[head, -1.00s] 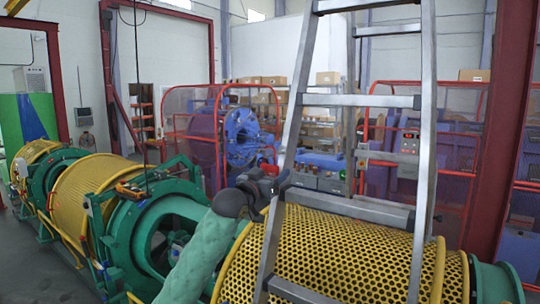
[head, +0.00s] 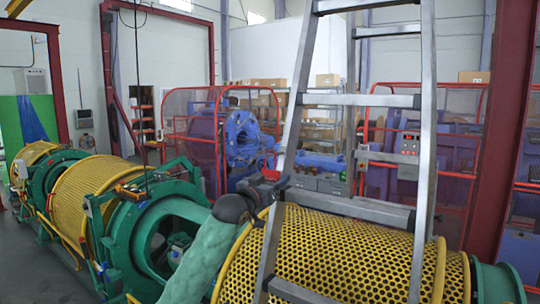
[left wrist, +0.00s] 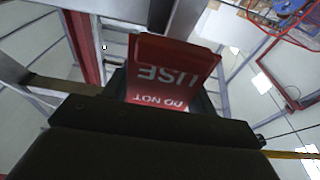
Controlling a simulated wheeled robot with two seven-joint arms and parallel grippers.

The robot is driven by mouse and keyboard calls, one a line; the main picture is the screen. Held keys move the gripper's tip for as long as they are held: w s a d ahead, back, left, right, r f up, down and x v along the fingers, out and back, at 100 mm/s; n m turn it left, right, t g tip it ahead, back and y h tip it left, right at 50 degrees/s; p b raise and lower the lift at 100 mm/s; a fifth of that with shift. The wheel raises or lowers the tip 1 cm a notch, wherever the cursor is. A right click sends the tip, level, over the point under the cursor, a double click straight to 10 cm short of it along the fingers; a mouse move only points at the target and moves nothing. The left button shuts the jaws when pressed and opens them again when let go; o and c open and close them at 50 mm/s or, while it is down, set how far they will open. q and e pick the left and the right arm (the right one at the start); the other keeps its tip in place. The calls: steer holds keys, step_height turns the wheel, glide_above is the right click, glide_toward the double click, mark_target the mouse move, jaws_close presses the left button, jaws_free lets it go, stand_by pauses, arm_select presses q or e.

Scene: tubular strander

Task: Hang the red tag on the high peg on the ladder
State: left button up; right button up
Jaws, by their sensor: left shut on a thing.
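The red tag (left wrist: 172,68) fills the middle of the left wrist view, with white letters reading "DO NOT USE" upside down. My left gripper (head: 268,187) is shut on it. In the head view the red tag (head: 270,174) is a small red patch at the gripper's tip. The grey metal ladder (head: 424,150) stands upright in front of me. The gripper is beside its left rail, around the height of a lower rung; I cannot tell whether they touch. I cannot make out the high peg on the ladder. My right gripper is not in view.
A yellow perforated drum (head: 340,255) lies behind the ladder's lower part. A green machine ring (head: 150,235) is left of my arm. Red-framed guards (head: 190,125) stand behind, and a dark red column (head: 505,130) is at right. Open air surrounds the upper ladder.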

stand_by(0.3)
arm_select(q)
steer(key=o, duration=1)
steer(key=shift+s+a, duration=0.1)
steer(key=shift+v, duration=4.4)
